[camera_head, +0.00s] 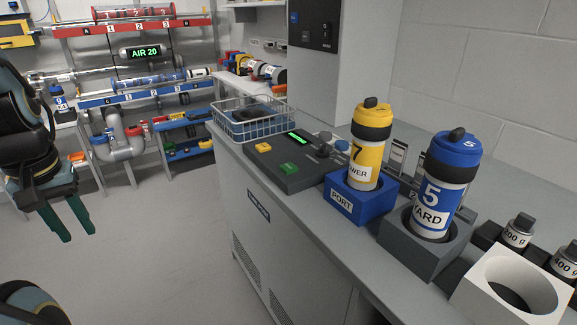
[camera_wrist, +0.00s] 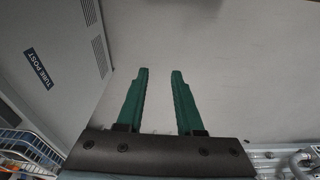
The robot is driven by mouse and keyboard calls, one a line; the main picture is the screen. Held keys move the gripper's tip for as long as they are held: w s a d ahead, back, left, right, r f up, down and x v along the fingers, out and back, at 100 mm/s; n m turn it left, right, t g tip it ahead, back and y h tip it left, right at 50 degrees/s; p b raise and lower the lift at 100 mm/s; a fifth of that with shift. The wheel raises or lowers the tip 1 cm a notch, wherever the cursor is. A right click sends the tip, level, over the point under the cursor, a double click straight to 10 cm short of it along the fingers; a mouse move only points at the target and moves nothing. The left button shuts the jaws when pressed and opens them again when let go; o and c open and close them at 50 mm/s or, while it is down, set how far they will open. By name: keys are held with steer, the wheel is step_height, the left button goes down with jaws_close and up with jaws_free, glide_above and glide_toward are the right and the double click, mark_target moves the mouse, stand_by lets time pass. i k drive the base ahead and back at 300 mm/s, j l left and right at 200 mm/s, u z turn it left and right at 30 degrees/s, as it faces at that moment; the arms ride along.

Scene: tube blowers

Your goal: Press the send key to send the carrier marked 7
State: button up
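The yellow carrier marked 7 (camera_head: 367,150) stands upright in the blue holder marked PORT (camera_head: 359,195) on the counter. Left of it is a dark control console (camera_head: 284,181) with a green key (camera_head: 289,168), a yellow key (camera_head: 263,147), a small lit green display (camera_head: 299,137) and a knob. The key labels are too small to read, so I cannot tell which is the send key. My gripper (camera_head: 72,238) is open and empty, over the floor at the left, well apart from the counter. Its two green fingers also show apart in the wrist view (camera_wrist: 160,73).
A blue carrier marked 5 (camera_head: 437,195) stands in a grey holder right of the port. A white ring block (camera_head: 510,285) and dark weights are at the near right. A wire basket (camera_head: 250,121) sits behind the console. Shelves line the back; the floor between is clear.

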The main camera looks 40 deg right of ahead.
mark_target(287, 168)
steer(key=i+j, duration=0.1)
steer(key=i, duration=0.9)
steer(key=z, duration=1.55)
